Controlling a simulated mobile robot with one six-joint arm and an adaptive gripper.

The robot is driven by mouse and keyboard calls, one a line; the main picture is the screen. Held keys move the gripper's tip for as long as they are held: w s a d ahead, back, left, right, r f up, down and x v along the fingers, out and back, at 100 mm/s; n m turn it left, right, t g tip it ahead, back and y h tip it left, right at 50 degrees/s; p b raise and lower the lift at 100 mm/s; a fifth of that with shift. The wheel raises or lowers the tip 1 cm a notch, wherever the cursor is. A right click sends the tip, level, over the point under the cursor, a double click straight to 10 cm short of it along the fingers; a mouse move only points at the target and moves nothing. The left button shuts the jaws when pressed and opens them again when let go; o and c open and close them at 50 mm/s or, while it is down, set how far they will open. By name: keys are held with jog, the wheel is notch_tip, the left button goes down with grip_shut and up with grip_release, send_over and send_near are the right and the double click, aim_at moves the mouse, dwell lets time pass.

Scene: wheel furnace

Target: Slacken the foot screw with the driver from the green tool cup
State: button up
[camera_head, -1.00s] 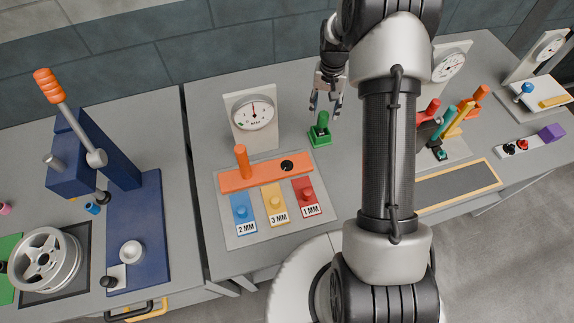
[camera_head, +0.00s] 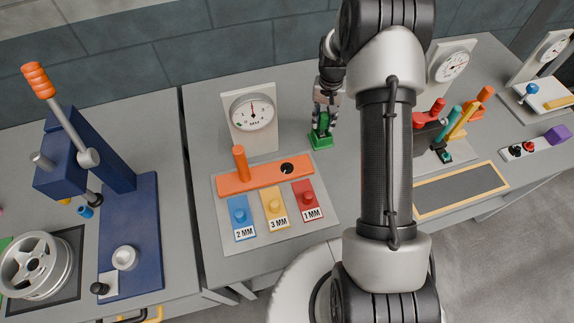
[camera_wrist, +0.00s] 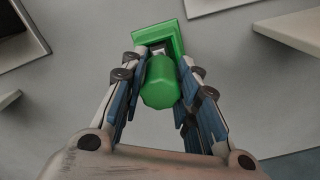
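The green tool cup (camera_head: 320,143) stands on the bench right of the dial gauge. In the wrist view its square green base (camera_wrist: 172,32) shows at the top. The driver's thick green handle (camera_wrist: 160,84) stands upright in it, pointing at the wrist camera. My gripper (camera_wrist: 162,68) is lowered over the cup, with one finger on each side of the handle; it also shows in the head view (camera_head: 322,125). The fingers are very close to the handle, but whether they press on it is unclear. The driver's tip is hidden. I cannot make out which part is the foot screw.
A dial gauge (camera_head: 252,113) stands just left of the cup. An orange bar (camera_head: 266,176) lies over blue, yellow and red blocks. A blue press (camera_head: 130,228) and a wheel (camera_head: 36,263) are at left. Coloured handles (camera_head: 462,122) stand right, beyond my arm.

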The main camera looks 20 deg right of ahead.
grip_shut()
jog(key=shift+r+p, duration=1.55)
jog(key=shift+r, duration=1)
